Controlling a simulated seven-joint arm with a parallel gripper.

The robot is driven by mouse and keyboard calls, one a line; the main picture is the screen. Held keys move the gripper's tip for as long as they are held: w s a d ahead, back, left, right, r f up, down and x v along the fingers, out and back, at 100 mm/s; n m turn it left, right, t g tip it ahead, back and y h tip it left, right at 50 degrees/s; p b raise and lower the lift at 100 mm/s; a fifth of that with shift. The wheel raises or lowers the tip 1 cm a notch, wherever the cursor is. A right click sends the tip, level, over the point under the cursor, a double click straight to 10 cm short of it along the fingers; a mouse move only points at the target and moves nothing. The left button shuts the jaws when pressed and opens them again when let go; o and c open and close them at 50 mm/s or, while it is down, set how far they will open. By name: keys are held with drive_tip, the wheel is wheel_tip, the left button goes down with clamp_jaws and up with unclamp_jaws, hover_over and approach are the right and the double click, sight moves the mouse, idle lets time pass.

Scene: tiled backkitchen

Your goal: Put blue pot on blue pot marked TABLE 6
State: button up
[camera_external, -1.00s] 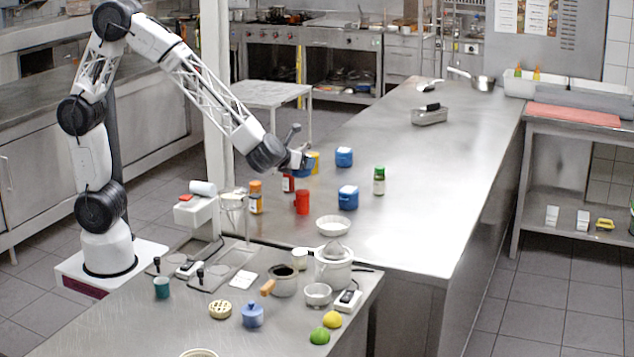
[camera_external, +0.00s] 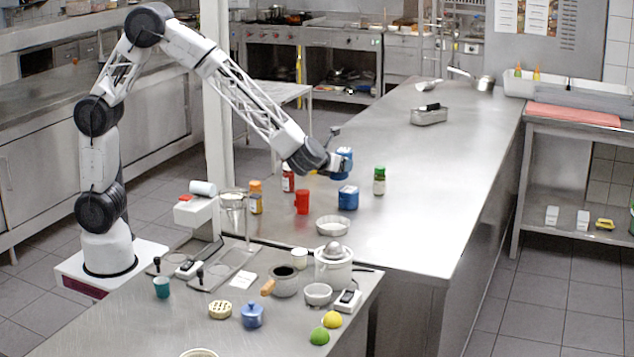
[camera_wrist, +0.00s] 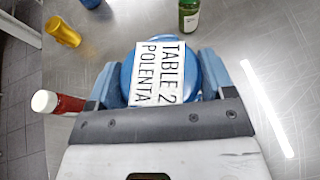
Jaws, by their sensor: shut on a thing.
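My gripper (camera_external: 335,168) is shut on a blue pot (camera_wrist: 160,72). In the wrist view its label reads "TABLE 2 POLENTA", and a finger lies on each side of it. Another blue pot (camera_external: 348,198) stands on the counter a little nearer the camera. Part of a blue object (camera_wrist: 90,3) shows at the top edge of the wrist view. I cannot read a "TABLE 6" label on any pot.
A red bottle (camera_external: 288,180), a red cup (camera_external: 302,202) and an orange bottle (camera_external: 256,197) stand left of the pots. A green bottle (camera_external: 379,181) stands to the right, and a white bowl (camera_external: 333,226) in front.

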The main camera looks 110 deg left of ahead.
sight(348, 174)
drive_tip(key=shift+w+a+f, duration=0.1)
drive_tip(key=shift+w+a, duration=0.35)
drive_tip(key=shift+w, duration=0.4)
drive_tip(key=shift+w+a, duration=0.4)
drive_tip(key=shift+w, duration=0.4)
drive_tip(key=shift+f, duration=1.8)
drive_tip(key=shift+f, duration=0.1)
drive_tip(key=o, duration=1.1)
drive_tip(key=shift+d, duration=0.2)
drive_tip(key=v, duration=1.2)
